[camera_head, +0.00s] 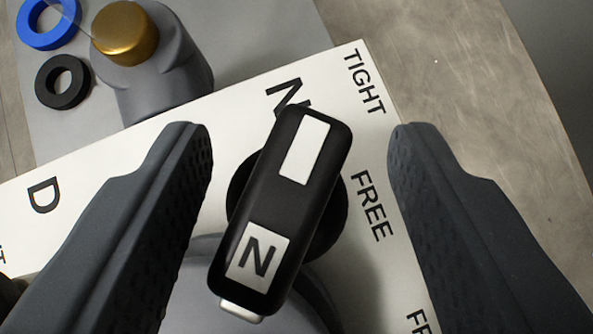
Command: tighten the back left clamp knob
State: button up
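A black bar-shaped clamp knob (281,205) with rounded ends is in the middle of the view. It has a blank white patch near its upper end and a white patch marked N near its lower end. It lies slanted, upper end to the right, over a round black base. The blank end points up between a printed N and the word TIGHT. My gripper (300,130) is open, with one dark finger on each side of the knob and a gap on both sides. The view does not show whether this is the back left knob.
A white plate (215,125) under the knob is printed with TIGHT, FREE, N and D. At the upper left are a grey fitting with a brass cap (125,35), a blue ring (24,36) and a black ring (49,92). The grey-brown surface at right is clear.

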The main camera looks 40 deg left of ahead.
jog(key=shift+a+r, duration=0.1)
jog(key=shift+r, duration=0.05)
jog(key=shift+s+r, duration=0.2)
jog(key=v, duration=1.3)
jog(key=shift+b, duration=0.45)
jog(key=s+a+r+m+t+h, duration=0.1)
jog(key=s+r, duration=0.4)
jog(key=r, duration=0.6)
jog(key=s+a+r+m+t+h, duration=0.2)
jog(key=s+r, duration=0.4)
jog(key=r, duration=0.6)
jog(key=s+a+r+m+t+h, duration=0.1)
jog(key=s+a+r+m+t, duration=0.1)
jog(key=r, duration=0.9)
jog(key=s+m+t, duration=0.1)
jog(key=s+t, duration=0.1)
jog(key=s, duration=0.1)
jog(key=shift+s+r+t+h, duration=0.25)
jog(key=shift+s+t+h, duration=0.05)
jog(key=shift+t+h, duration=0.1)
